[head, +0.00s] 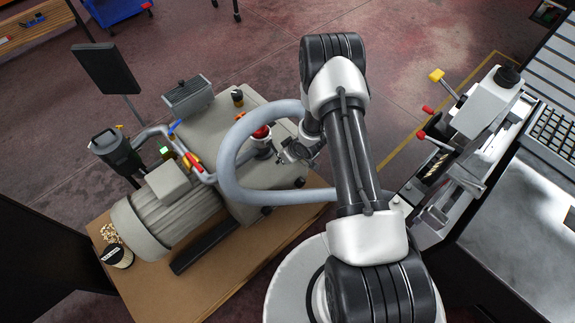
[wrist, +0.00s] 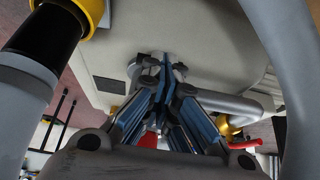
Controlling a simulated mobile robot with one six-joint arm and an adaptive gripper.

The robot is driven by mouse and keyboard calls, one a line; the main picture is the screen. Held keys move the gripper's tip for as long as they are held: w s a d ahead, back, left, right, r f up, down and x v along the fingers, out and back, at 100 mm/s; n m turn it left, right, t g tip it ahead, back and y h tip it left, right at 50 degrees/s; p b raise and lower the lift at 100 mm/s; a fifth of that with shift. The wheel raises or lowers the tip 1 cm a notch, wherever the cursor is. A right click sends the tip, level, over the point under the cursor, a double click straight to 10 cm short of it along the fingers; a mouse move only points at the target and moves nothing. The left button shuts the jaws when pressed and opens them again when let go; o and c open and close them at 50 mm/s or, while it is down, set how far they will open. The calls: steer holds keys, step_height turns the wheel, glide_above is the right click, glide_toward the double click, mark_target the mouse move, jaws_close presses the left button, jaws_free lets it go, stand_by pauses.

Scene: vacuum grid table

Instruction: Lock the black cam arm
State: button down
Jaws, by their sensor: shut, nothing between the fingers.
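My gripper (head: 290,151) is at the pump's hose fitting (head: 262,148), just right of a red cap (head: 261,132) in the head view. In the wrist view my gripper (wrist: 163,68) has its blue-padded fingers together and empty. The fingertips are close to a grey metal fitting (wrist: 135,72) on the beige housing; contact cannot be told. A small dark piece (wrist: 180,68) shows right beside the tips; I cannot tell if it is the black cam arm. The fingers hide part of the fitting, and no cam arm is clearly recognisable in the head view.
A thick grey hose (head: 228,166) loops around the fitting and passes beneath my arm. A machine with levers (head: 485,105) is at right. Open floor (head: 245,50) lies behind.

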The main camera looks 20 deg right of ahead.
steer(key=shift+b+x, duration=0.3)
steer(key=shift+x, duration=0.55)
steer(key=shift+w+f+b, duration=0.2)
steer(key=shift+f+b, duration=0.25)
steer(key=shift+f, duration=0.15)
